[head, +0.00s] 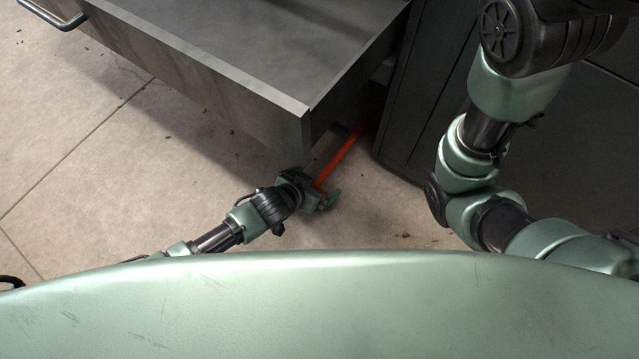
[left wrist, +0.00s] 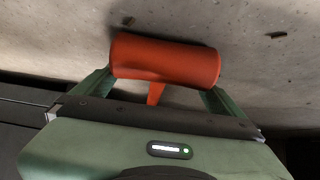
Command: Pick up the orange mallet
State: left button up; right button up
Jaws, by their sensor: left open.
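The orange mallet lies low by the floor beneath the open drawer's corner. In the head view its handle (head: 345,152) runs up and right from my left gripper (head: 321,190) into shadow. In the left wrist view the mallet's thick cylindrical head (left wrist: 165,60) lies across the tips of my left gripper (left wrist: 160,86), and a short part of the handle shows between the fingers. My left gripper is open, one finger on each side of the handle. I cannot tell if the fingers touch the mallet. The mallet's head is hidden in the head view. My right gripper is out of view.
A grey open drawer (head: 235,55) overhangs the floor just above my left gripper. A dark cabinet (head: 425,95) stands right of the mallet. The concrete floor (head: 110,180) is mostly clear at left, with small debris. My right arm is folded at right.

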pick_arm(q)
jog(key=shift+w+d+f, duration=0.3)
jog(key=shift+w+f, duration=0.05)
jog(key=shift+f, duration=0.2)
jog(key=shift+r, duration=0.1)
jog(key=c, duration=1.7)
jog(key=shift+r, duration=0.15)
jog(key=shift+r, duration=0.1)
